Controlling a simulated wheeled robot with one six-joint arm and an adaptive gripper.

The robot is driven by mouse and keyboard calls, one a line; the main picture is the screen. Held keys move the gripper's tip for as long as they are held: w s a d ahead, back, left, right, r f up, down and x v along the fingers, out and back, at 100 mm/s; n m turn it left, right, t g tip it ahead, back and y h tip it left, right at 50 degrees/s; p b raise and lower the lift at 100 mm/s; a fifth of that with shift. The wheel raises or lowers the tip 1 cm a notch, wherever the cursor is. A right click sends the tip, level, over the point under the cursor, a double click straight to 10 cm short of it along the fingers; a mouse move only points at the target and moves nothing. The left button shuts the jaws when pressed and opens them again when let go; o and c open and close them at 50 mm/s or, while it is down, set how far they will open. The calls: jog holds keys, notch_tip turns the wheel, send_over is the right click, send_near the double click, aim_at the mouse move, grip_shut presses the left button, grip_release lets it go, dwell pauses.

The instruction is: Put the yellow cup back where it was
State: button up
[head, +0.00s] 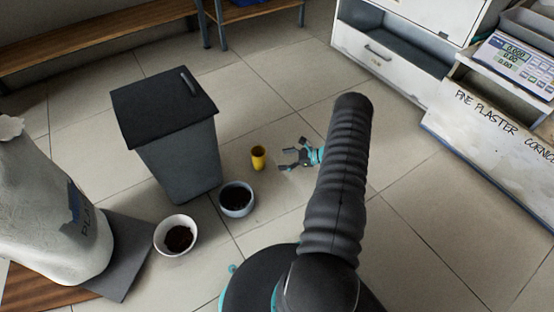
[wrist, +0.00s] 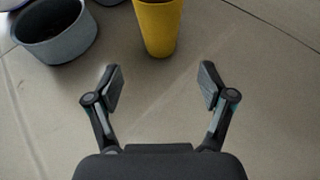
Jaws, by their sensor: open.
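The yellow cup (head: 258,158) stands upright on the tiled floor, to the right of a dark bin. My gripper (head: 289,158) is low over the floor just right of the cup, open and empty, with its fingers pointing toward it. In the wrist view the yellow cup (wrist: 158,24) is ahead of the spread fingertips of my gripper (wrist: 160,84), apart from them.
A grey-blue bowl with dark contents (head: 237,199) is close to the cup; it also shows in the wrist view (wrist: 62,46). A white bowl (head: 175,237), the lidded bin (head: 182,150) and a plaster sack (head: 45,215) are left. Floor right of my arm is clear up to the cabinets (head: 400,60).

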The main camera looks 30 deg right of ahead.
jog(key=shift+r, duration=0.45)
jog(key=w+a+r+n+g, duration=0.1)
jog(key=a+r+n+g, duration=0.35)
jog(key=r, duration=0.85)
jog(key=w+a+r+n+g, duration=0.1)
jog(key=a+r+n, duration=0.5)
jog(key=r, duration=0.7)
jog(key=s+a+r+n+g+h, duration=0.1)
jog(key=s+a+r+n+h, duration=0.15)
jog(key=s+a+r, duration=0.4)
jog(key=s+a+r+n+g+h, duration=0.1)
jog(key=s+a+r+n+h, duration=0.2)
jog(key=r, duration=0.6)
jog(key=s+a+r+n+t+h, duration=0.1)
jog(key=s+a+r+n, duration=0.1)
jog(key=s, duration=0.5)
jog(key=s+a+r+n+t+h, duration=0.1)
jog(key=s+r+n, duration=0.3)
jog(key=s, duration=0.4)
jog(key=s+a+r+n+t+h, duration=0.2)
jog(key=s+a+r+n, duration=0.2)
jog(key=s, duration=0.3)
jog(key=shift+s+n, duration=0.25)
jog(key=shift+n, duration=0.05)
notch_tip(320, 180, up, 7)
jog(key=p, duration=0.7)
